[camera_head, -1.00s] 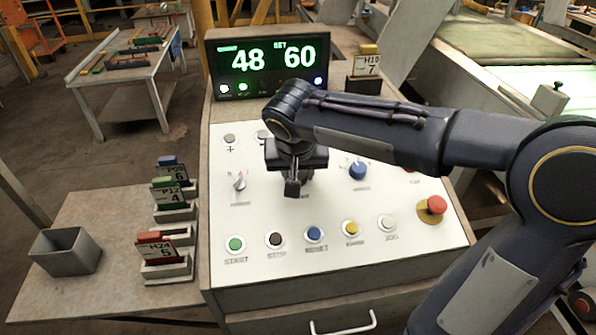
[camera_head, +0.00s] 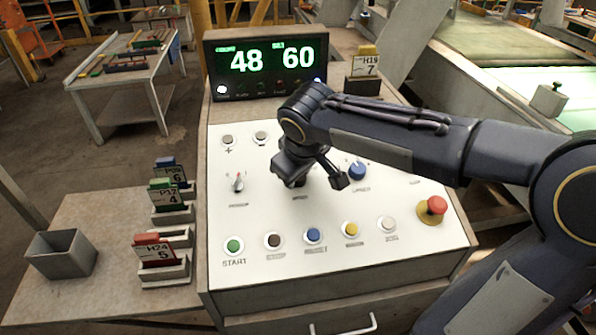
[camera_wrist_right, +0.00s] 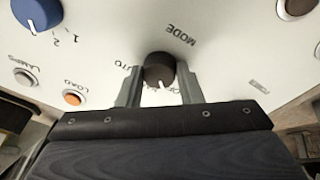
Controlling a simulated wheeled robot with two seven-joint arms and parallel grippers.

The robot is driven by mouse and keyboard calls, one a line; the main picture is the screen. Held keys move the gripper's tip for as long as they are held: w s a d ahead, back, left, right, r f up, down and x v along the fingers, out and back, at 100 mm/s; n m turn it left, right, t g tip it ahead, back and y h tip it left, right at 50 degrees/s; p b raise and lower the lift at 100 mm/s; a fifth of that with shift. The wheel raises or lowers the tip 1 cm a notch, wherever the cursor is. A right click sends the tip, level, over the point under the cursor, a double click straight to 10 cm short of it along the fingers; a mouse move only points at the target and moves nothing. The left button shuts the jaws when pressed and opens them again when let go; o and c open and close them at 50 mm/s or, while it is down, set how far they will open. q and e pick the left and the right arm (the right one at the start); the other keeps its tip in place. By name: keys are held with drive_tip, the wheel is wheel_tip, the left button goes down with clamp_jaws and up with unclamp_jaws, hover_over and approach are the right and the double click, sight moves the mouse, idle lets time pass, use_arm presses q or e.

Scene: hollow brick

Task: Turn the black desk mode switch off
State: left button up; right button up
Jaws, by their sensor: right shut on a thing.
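The black mode switch (camera_wrist_right: 160,68) is a round knob on the white panel, next to the printed word MODE, in the right wrist view. Its white pointer mark faces the bottom of that picture, toward partly covered lettering. My right gripper (camera_wrist_right: 159,88) has one finger on each side of the knob and is shut on it. In the head view my right gripper (camera_head: 300,182) is turned at an angle low over the middle of the panel and hides the knob. My left gripper is not in view.
The sloped panel (camera_head: 400,260) also carries a selector (camera_head: 238,184), a blue knob (camera_head: 357,171), several push buttons and a red emergency button (camera_head: 432,207). A display (camera_head: 268,65) reading 48 and 60 stands behind. Card holders (camera_head: 165,270) and a grey bin (camera_head: 62,255) are at left.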

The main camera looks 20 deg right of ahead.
drive_tip(key=shift+n, duration=0.3)
drive_tip(key=o, duration=1)
drive_tip(key=shift+c, duration=0.2)
drive_tip(key=v, duration=0.7)
drive_tip(key=shift+s+r, duration=0.25)
drive_tip(key=shift+r, duration=0.15)
drive_tip(key=shift+s+f, duration=0.1)
